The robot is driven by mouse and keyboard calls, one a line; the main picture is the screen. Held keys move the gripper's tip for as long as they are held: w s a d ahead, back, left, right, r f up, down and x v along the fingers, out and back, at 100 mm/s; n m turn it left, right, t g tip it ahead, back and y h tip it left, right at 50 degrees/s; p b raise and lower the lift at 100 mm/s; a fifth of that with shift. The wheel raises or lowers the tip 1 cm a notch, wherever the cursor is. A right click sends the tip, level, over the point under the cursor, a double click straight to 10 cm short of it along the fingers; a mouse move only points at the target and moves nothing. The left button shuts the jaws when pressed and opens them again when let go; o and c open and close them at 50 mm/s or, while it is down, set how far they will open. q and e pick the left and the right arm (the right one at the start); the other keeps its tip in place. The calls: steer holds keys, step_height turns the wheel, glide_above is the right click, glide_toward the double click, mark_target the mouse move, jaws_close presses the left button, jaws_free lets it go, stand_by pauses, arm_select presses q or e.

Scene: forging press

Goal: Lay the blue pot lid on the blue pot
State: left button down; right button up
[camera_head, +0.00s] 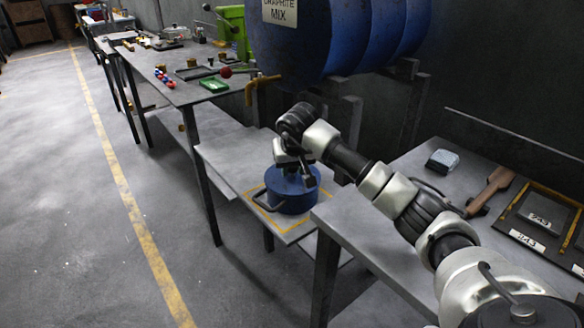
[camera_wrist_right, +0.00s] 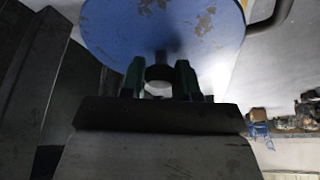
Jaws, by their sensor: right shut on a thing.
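The blue pot (camera_head: 290,198) stands upright inside a yellow square outline on the low grey table, with a dark handle at its left side. My right gripper (camera_head: 293,170) is directly above the pot, pointing down. In the right wrist view its two fingers (camera_wrist_right: 159,78) are shut on the dark knob of the blue pot lid (camera_wrist_right: 190,28), a worn blue disc. The lid is at the pot's top in the head view. A gap between lid and rim cannot be made out. My left gripper is not in view.
A large blue graphite drum (camera_head: 345,35) with a brass tap (camera_head: 258,84) stands behind the low table (camera_head: 228,158). The right table (camera_head: 375,235) holds a small blue-grey block (camera_head: 442,161) and a brown-handled tool (camera_head: 490,190). The floor at left is clear.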

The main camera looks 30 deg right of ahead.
steer(key=shift+f, duration=0.1)
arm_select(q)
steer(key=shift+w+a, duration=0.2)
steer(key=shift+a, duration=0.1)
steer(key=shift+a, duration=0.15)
arm_select(e)
steer(key=shift+f, duration=0.2)
steer(key=o, duration=1)
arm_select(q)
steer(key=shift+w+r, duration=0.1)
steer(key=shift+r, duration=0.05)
